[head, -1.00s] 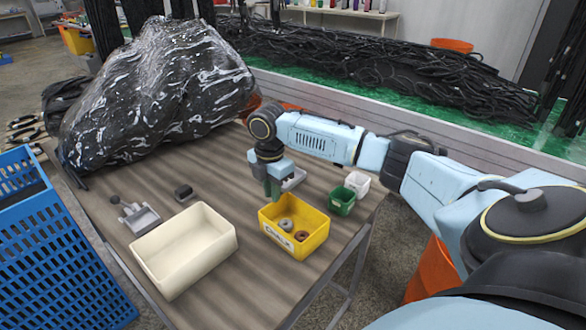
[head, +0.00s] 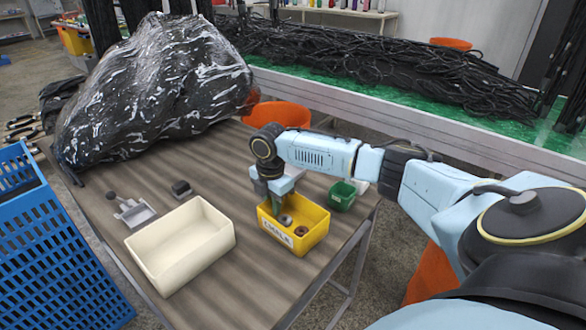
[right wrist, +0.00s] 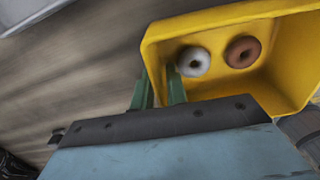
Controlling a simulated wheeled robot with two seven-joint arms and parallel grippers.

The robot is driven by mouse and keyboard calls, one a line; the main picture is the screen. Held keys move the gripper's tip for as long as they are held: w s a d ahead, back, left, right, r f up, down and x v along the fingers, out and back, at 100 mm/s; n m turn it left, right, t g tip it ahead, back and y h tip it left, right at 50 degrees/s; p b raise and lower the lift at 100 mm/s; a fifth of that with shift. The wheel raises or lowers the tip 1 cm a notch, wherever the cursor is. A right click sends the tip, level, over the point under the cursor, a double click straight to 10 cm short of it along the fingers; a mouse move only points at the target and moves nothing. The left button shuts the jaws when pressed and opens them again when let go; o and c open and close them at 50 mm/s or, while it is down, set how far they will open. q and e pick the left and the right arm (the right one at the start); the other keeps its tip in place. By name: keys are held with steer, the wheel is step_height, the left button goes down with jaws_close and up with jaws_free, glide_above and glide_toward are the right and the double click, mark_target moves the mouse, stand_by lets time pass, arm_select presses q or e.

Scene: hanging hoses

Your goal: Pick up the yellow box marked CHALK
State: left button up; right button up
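The yellow box (head: 316,238) with a label reading CHALK stands open-topped on the table's right part. It holds a grey ring (head: 286,220) and a brown ring (head: 301,231); both rings also show in the right wrist view. My right gripper (head: 277,204) points down at the box's left side. In the right wrist view the fingers (right wrist: 159,87) are apart, one outside and one inside the near-left wall of the yellow box (right wrist: 154,62). Whether they touch the wall is unclear. My left gripper is out of view.
A cream bin (head: 180,247) stands left of the box. A green cup (head: 341,195) is just behind it, right. A large black wrapped bundle (head: 150,90) fills the table's back left.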

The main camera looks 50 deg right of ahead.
steer(key=shift+c, duration=0.4)
jaws_close()
steer(key=shift+r, duration=0.1)
